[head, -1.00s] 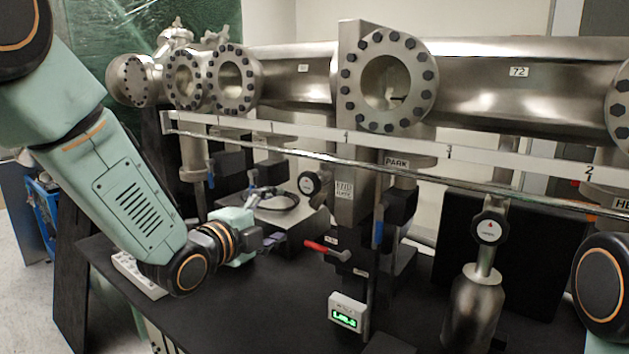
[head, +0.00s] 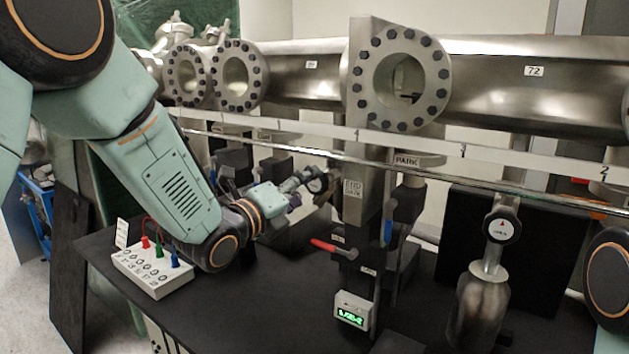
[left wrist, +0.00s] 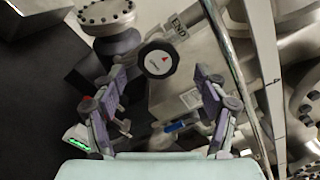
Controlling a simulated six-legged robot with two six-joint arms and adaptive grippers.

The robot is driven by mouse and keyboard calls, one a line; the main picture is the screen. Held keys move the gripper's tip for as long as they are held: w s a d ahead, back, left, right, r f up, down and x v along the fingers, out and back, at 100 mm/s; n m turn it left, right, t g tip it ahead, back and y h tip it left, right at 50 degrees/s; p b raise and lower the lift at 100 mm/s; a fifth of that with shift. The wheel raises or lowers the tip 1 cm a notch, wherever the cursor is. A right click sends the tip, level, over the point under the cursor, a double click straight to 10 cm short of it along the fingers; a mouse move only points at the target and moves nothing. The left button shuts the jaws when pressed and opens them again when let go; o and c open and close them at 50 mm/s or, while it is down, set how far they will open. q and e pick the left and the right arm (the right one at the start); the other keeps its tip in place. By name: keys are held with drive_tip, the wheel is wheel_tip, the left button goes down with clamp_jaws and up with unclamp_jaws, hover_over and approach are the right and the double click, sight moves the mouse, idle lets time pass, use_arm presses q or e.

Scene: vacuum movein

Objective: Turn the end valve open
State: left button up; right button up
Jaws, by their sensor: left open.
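The end valve's round black knob, with a white face, a small red mark and an "END" tag beside it, shows in the left wrist view (left wrist: 158,61). It lies ahead of my open left gripper (left wrist: 161,80), roughly centred between the fingertips. No finger visibly touches it. In the head view the knob (head: 315,184) is partly hidden by the fingers of my left gripper (head: 308,188), left of the post labelled "END GATE" (head: 352,190). My right gripper is out of view.
A red handle (head: 323,245) and a green-lit display box (head: 352,311) stand below the post. A blue handle (head: 388,232) is to their right. A long metal rail (head: 430,178) crosses above. A white plug box (head: 152,270) sits at the table's left.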

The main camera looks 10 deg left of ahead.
sight(314, 184)
use_arm(q)
drive_tip(key=x, duration=0.4)
drive_tip(key=shift+w+f, duration=0.15)
drive_tip(key=shift+w+d+p, duration=0.3)
drive_tip(key=shift+w, duration=0.1)
drive_tip(key=shift+s+a, duration=0.2)
drive_tip(key=shift+w+d, duration=0.15)
drive_tip(key=shift+w, duration=0.15)
drive_tip(key=c, duration=1.2)
drive_tip(key=shift+o, duration=0.2)
